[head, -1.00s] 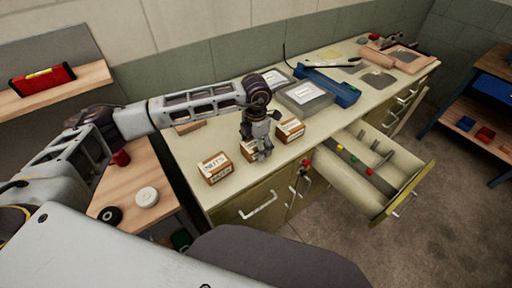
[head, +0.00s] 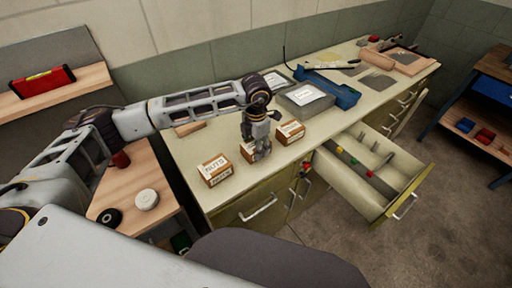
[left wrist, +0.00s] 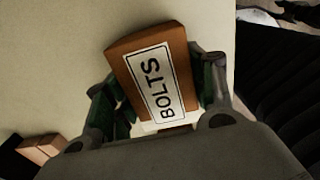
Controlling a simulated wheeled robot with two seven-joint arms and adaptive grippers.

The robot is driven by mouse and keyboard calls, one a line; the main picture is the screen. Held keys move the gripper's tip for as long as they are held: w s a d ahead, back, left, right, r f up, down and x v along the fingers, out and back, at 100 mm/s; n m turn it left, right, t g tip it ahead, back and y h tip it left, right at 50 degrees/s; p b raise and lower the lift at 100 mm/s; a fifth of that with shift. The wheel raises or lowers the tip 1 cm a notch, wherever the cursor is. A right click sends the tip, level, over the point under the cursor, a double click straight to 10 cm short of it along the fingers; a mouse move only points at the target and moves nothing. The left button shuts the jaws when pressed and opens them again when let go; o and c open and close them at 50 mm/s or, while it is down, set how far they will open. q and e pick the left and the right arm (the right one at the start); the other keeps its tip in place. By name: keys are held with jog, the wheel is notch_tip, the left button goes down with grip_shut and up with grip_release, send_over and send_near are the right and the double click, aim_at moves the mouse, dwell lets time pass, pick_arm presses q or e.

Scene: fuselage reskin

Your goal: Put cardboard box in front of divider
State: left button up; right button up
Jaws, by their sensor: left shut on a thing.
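Three small brown cardboard boxes with white labels stand in a row on the counter. The left one, the NUTS box (head: 214,170), is apart from my gripper. My left gripper (head: 258,153) points down and is shut on the middle box (head: 246,151), which it partly hides. In the left wrist view this is the BOLTS box (left wrist: 155,80), between the two fingers (left wrist: 163,84). I cannot tell whether it is lifted off the counter. The third box (head: 290,132) is just right of the gripper. An open drawer (head: 408,195) holds thin dividers (head: 372,162). My right gripper is not in view.
Small red, yellow and green pieces (head: 340,149) show along the drawer. The counter (head: 190,155) has bare room around the NUTS box. The drawer's front part looks empty.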

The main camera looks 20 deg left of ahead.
pick_arm(q)
notch_tip(320, 180, up, 8)
jog(key=shift+r+b, duration=0.2)
jog(key=shift+b, duration=0.3)
jog(key=shift+r, duration=0.55)
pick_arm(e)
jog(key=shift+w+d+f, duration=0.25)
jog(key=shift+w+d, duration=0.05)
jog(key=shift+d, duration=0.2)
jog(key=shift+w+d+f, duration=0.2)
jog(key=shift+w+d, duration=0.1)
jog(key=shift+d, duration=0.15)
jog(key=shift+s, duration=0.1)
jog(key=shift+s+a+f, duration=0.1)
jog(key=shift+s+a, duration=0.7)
